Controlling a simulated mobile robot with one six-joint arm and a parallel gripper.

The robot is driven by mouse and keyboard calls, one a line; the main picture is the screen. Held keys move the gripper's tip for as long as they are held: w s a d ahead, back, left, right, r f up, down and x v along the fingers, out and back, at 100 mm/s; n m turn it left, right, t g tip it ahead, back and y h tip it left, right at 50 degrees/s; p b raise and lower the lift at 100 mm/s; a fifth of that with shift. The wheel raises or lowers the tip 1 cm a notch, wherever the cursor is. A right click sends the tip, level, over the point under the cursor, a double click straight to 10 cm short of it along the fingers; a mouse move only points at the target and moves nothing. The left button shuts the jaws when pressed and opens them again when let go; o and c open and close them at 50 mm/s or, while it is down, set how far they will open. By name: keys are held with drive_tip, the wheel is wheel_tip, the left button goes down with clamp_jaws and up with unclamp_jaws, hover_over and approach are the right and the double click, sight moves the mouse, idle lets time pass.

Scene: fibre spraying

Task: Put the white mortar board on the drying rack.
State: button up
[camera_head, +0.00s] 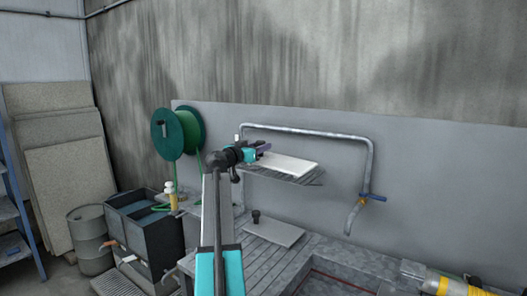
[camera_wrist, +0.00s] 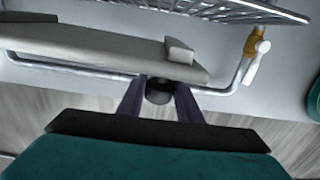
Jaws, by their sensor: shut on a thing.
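The white mortar board (camera_head: 288,164) is held out flat in the head view, in front of the grey wall panel. My gripper (camera_head: 262,148) is at its left end. In the wrist view the board (camera_wrist: 90,45) spans the upper left, and my gripper (camera_wrist: 160,95) is shut on its dark round handle. A pale block (camera_wrist: 180,50) sits against the board's face. The wire drying rack (camera_head: 312,180) lies under the board in the head view. The rack (camera_wrist: 230,10) shows along the top of the wrist view, with a gap between it and the board.
A pipe tap (camera_head: 366,160) arches behind and right of the rack. A second pale board (camera_head: 285,234) with a dark knob lies on the slatted drainboard (camera_head: 255,262) below. A green hose reel (camera_head: 185,132) hangs at left. A yellow-and-white thing (camera_wrist: 255,45) is near the rack.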

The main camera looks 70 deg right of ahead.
drive_tip(key=d, duration=0.2)
drive_tip(key=d+p, duration=0.1)
drive_tip(key=d, duration=0.1)
drive_tip(key=w+d, duration=0.1)
drive_tip(key=d, duration=0.1)
drive_tip(key=shift+w+d+f, duration=0.1)
drive_tip(key=shift+d+f, duration=0.05)
drive_tip(key=shift+f, duration=0.1)
drive_tip(key=shift+w+d+f+p, duration=0.1)
drive_tip(key=shift+d+f+p, duration=0.2)
drive_tip(key=shift+f+p, duration=0.45)
drive_tip(key=shift+w+d+f+p, duration=0.1)
drive_tip(key=shift+d+f+p, duration=0.25)
drive_tip(key=shift+f, duration=0.75)
drive_tip(key=o, duration=1.3)
drive_tip(key=shift+s, duration=0.1)
drive_tip(key=shift+a, duration=0.15)
